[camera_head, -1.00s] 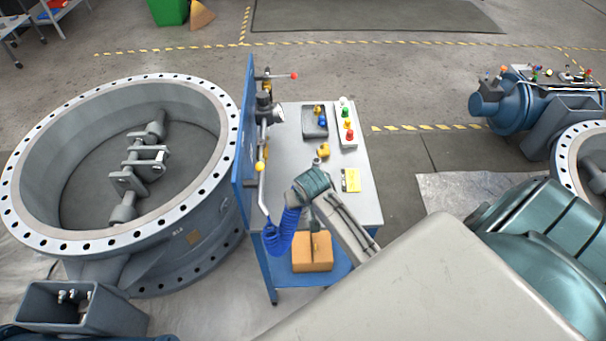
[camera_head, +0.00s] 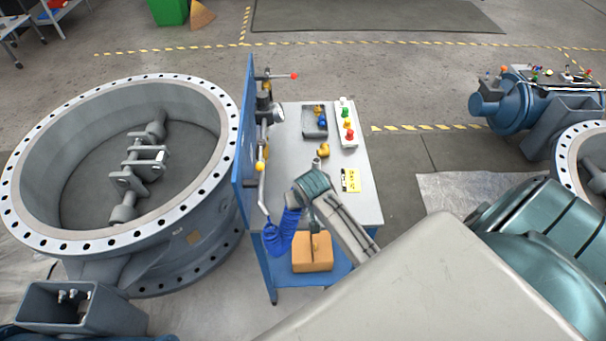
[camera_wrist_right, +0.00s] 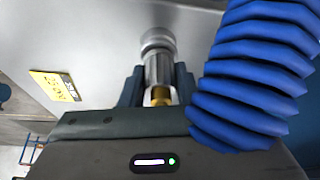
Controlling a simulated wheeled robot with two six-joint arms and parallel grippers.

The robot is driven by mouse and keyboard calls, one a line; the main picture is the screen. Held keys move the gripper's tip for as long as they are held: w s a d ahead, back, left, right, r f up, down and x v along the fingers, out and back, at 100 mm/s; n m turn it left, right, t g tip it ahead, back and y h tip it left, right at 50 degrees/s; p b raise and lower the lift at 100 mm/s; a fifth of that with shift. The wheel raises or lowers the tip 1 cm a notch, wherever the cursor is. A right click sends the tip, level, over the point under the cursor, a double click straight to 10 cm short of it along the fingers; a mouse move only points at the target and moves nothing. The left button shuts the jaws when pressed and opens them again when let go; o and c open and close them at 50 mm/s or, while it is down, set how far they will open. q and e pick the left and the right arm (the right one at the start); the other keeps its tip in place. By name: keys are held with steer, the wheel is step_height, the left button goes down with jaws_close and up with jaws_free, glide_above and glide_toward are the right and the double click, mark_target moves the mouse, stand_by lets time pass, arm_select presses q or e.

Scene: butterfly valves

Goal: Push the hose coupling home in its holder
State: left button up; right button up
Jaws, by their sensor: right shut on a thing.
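My right gripper (camera_wrist_right: 159,88) shows in the right wrist view with its dark fingers on either side of a silver hose coupling (camera_wrist_right: 158,62). It is shut on the coupling, and a brass part (camera_wrist_right: 161,95) shows between the fingers. A blue coiled hose (camera_wrist_right: 255,75) fills the right of that view. The same hose (camera_head: 283,232) hangs beside my right wrist in the head view, where my wrist hides the fingers and coupling. I cannot make out the holder or how deep the coupling sits. My left gripper is not in view.
A grey-topped cart (camera_head: 368,205) stands under my right arm, with a yellow label (camera_head: 351,180), a tray (camera_head: 314,121) and a strip of coloured knobs (camera_head: 347,122) on it. A blue upright panel (camera_head: 243,150) edges it left.

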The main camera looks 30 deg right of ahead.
steer(key=shift+f, duration=0.2)
steer(key=o, duration=1.5)
steer(key=shift+r, duration=3.8)
